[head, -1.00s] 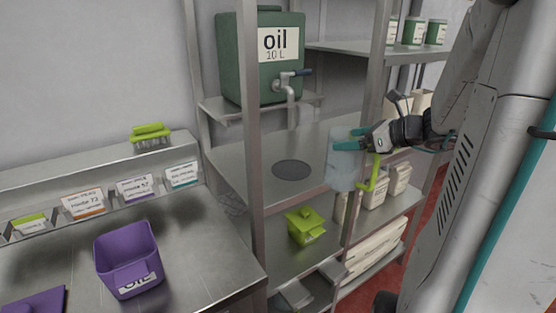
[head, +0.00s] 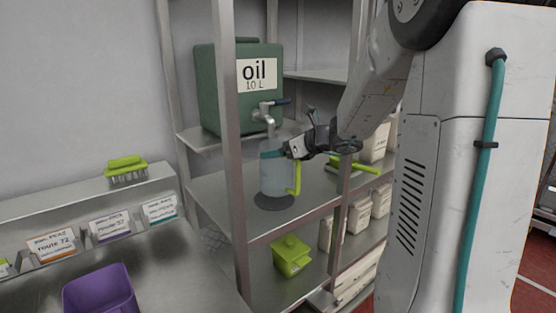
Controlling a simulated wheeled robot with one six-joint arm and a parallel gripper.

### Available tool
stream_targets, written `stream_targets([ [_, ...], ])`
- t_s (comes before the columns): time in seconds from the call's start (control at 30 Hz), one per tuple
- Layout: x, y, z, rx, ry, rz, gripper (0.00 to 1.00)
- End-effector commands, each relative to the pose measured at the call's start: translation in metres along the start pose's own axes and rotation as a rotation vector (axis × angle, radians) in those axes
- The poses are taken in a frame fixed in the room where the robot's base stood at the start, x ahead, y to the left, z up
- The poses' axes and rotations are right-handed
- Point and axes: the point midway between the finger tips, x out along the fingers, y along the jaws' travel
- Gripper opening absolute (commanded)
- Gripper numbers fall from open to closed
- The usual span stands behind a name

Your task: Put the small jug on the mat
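The small jug (head: 275,178) is clear and bluish with a lime-green handle (head: 295,178) on its right. It is upright over the dark round mat (head: 274,203) on the middle shelf. Its base overlaps the mat in the head view; I cannot tell whether it touches or is slightly above. My gripper (head: 277,153) has its teal fingers at the jug's upper part and appears shut on it. The jug's lower body hides part of the mat.
The green oil canister (head: 222,95) stands above, its tap (head: 265,112) just over the jug. A steel post (head: 230,150) stands in front on the left. A purple bin (head: 100,290) is at the lower left.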

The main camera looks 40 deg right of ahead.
Motion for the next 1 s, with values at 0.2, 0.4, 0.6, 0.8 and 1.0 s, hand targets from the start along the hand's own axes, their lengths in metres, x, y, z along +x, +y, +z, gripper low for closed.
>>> stream_targets([
  [0.2,0.019,0.000,-0.016,0.005,0.003,0.001,0.51],
  [0.4,0.024,-0.001,-0.028,0.000,0.000,0.000,0.51],
  [0.6,0.024,-0.001,-0.028,0.000,0.000,-0.001,0.51],
  [0.8,0.025,-0.001,-0.031,0.001,0.000,-0.001,1.00],
  [1.0,0.025,-0.001,-0.031,0.000,0.000,0.000,1.00],
])
